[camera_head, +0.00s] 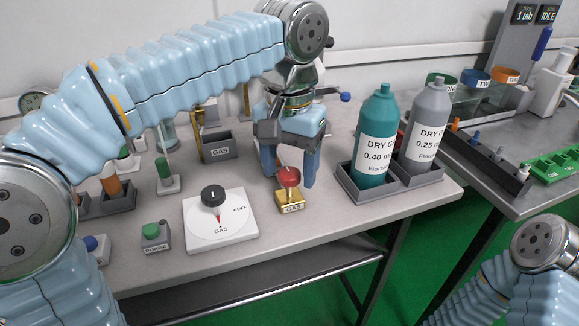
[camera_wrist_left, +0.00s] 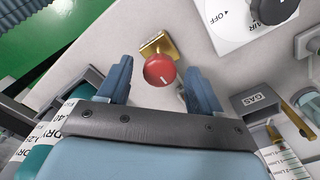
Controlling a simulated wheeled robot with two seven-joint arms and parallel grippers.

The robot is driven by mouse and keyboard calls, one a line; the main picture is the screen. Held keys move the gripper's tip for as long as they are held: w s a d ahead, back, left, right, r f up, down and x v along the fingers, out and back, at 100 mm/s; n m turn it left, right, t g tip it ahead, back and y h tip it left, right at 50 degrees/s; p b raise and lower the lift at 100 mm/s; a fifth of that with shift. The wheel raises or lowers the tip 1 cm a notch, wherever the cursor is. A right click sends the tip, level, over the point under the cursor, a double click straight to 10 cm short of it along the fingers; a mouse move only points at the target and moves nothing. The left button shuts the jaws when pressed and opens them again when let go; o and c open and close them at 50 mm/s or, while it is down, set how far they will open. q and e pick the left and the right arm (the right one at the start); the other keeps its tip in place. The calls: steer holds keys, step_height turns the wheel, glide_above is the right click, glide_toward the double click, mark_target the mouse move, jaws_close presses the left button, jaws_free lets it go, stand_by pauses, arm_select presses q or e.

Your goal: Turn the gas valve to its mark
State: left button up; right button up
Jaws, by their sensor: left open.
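A red round knob (camera_head: 289,176) sits on a brass block (camera_head: 291,198) labelled GAS near the table's front edge. The knob also shows in the left wrist view (camera_wrist_left: 159,70), with a short white line on its top. My left gripper (camera_head: 289,181) is open and points down over it. Its blue fingers stand on either side of the knob, with gaps visible in the left wrist view (camera_wrist_left: 157,72). A white plate (camera_head: 238,233) with a black knob (camera_head: 212,196), a red pointer and an OFF mark lies to the left. My right gripper is out of view.
A teal bottle (camera_head: 376,145) and a grey bottle (camera_head: 427,125) stand in dark holders to the right. A green-button box (camera_head: 155,236) is at the left front. A grey GAS bin (camera_head: 220,146) stands behind. Bare tabletop lies around the brass block.

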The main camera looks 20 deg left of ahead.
arm_select(q)
steer(key=c, duration=1.1)
steer(key=shift+o, duration=0.2)
